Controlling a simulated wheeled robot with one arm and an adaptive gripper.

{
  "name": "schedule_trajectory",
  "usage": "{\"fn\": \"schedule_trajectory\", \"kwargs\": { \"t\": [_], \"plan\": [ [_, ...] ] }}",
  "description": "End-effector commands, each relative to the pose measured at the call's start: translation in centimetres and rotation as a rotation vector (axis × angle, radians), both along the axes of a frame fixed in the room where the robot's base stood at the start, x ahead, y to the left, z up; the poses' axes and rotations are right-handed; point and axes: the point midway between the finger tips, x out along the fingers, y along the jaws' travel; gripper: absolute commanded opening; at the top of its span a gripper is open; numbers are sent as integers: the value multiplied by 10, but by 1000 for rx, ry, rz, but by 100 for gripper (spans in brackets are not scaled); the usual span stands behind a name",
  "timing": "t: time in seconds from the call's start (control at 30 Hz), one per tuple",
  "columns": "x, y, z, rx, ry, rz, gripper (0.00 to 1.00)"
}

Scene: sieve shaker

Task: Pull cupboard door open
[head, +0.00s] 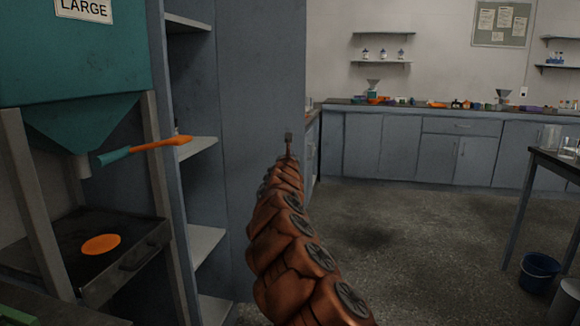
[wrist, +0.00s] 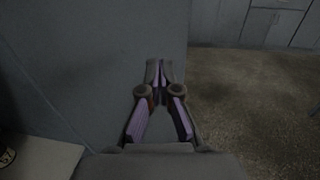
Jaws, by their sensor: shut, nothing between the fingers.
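A tall grey-blue cupboard stands at the left in the head view, with its pale shelves (head: 197,146) showing through an open front. To the right of the shelves is a broad flat panel (head: 262,80). It looks like the cupboard door standing open, though I cannot tell it surely from a side wall. The panel also fills the left of the wrist view (wrist: 90,60). No handle shows on it. My gripper (head: 289,136) is in front of the panel's lower right part. In the wrist view my gripper (wrist: 159,66) has its fingertips together and empty, near the panel's right edge.
Low cabinets (head: 400,145) line the back wall. A dark table (head: 555,165) and blue bucket (head: 539,272) are at the right. The floor between is clear.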

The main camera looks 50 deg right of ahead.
Motion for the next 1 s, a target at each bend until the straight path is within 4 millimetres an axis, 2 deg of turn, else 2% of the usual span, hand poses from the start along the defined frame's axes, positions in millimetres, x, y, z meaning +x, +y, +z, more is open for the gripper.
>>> {"fn": "schedule_trajectory", "kwargs": {
  "t": [0.1,0.47,1.0],
  "plan": [
    [-5,3,-5,1,7,-3,0],
    [-15,16,1,-5,-2,-1,0],
    [-31,34,-8,1,5,-3,0]
  ]
}}
